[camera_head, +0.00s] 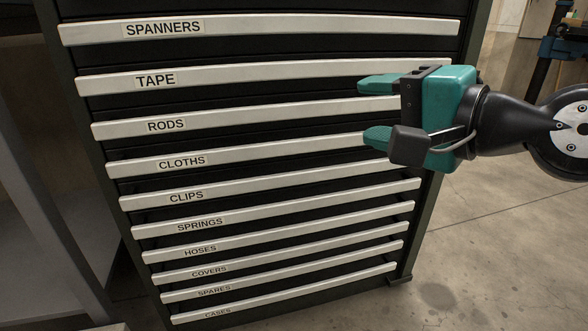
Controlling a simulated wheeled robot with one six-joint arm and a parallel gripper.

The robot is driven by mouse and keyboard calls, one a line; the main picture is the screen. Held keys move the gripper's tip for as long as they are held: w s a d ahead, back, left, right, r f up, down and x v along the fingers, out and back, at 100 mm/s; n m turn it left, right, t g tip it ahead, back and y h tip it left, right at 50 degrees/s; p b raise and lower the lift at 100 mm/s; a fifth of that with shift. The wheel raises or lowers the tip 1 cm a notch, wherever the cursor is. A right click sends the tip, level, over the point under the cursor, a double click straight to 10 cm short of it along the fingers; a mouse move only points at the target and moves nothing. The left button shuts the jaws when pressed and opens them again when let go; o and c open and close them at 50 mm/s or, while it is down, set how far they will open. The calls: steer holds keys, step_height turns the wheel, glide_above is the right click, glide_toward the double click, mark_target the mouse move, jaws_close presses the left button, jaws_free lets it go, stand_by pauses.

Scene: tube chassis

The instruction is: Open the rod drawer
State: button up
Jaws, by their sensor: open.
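The drawer cabinet (437,170) is dark, with a stack of drawers that have long pale handle bars and printed labels. The rod drawer (230,118) is labelled RODS, third visible from the top, below TAPE. It looks closed, level with its neighbours. My gripper (372,112) is teal and black, open and empty, reaching in from the right. Its two fingers point left, one above and one below the right part of the RODS bar. The gripper hides the right end of that bar. I cannot tell whether the fingers touch it.
The spanner drawer (290,28) and tape drawer (270,76) lie above, the cloths drawer (260,154) and several more below. Grey shelving (45,190) stands at the left. Bare concrete floor (500,250) lies at the right.

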step_height(320, 180, down, 4)
steer(key=f+m+t+b, duration=0.1)
steer(key=m+b, duration=0.1)
steer(key=b, duration=0.2)
steer(key=t+p, duration=0.1)
steer(key=p, duration=0.7)
glide_toward(295, 112)
steer(key=shift+m, duration=0.3)
steer(key=p+x, duration=0.2)
steer(key=x, duration=0.8)
steer(key=shift+w+a+p, duration=0.1)
steer(key=shift+w+p, duration=0.2)
steer(key=shift+p, duration=0.05)
jaws_close()
steer(key=shift+y, duration=0.3)
steer(key=shift+s, duration=0.1)
